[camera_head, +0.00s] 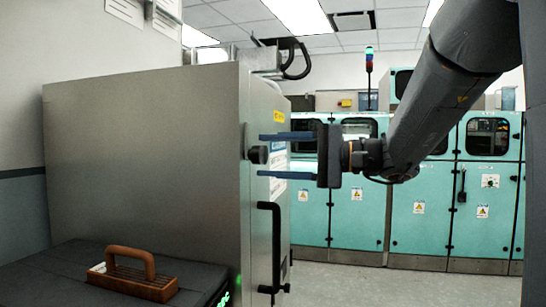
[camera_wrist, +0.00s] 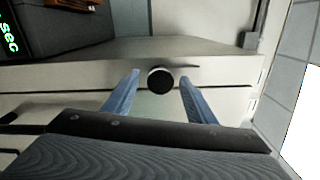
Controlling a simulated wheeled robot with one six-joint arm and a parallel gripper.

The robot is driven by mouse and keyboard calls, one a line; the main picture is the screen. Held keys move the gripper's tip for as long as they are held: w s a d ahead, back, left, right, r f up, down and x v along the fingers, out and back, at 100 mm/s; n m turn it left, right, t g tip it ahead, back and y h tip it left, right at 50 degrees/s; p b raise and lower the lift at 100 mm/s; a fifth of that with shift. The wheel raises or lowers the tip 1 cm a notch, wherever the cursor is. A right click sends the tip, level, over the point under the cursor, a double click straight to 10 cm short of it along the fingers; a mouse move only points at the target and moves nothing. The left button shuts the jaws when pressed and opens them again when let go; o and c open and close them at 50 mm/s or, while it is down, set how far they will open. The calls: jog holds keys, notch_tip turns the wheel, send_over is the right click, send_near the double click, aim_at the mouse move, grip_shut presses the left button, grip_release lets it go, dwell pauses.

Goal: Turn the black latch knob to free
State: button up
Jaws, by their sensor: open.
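The black latch knob (camera_head: 258,155) sticks out from the front edge of the grey metal cabinet (camera_head: 145,155). My gripper (camera_head: 262,155) reaches in from the right with its two blue fingers open, one above and one below the knob in the head view. The fingers look apart from the knob, with room on both sides. Contact is not visible.
A black vertical door handle (camera_head: 274,248) stands below the knob on the cabinet front. A brown wooden-handled block (camera_head: 136,283) lies on a dark surface (camera_head: 60,280) at lower left. Teal cabinets (camera_head: 420,205) line the back. Grey floor is clear between.

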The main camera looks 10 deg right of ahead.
jog(key=v, duration=0.7)
jog(key=shift+s+d+b, duration=0.2)
jog(key=shift+d+b, duration=0.05)
jog(key=shift+b, duration=0.1)
jog(key=s+a+f+g+h+p, duration=0.2)
jog(key=s+a+f+g+h, duration=0.15)
jog(key=f, duration=0.75)
jog(key=s+a+f+g+h+p, duration=0.1)
jog(key=s+a+f+g+h, duration=0.25)
jog(key=f, duration=0.75)
jog(key=s+d+f+n+g+h+p, duration=0.1)
jog(key=s+d+f+n+h+p, duration=0.2)
jog(key=s+f+n+h, duration=0.4)
jog(key=s+d+f+h, duration=0.1)
jog(key=s+f, duration=0.2)
jog(key=f, duration=0.4)
jog(key=shift+n+h+p, duration=0.35)
jog(key=shift+n+h, duration=0.05)
jog(key=shift+d, duration=0.1)
jog(key=shift+c, duration=0.2)
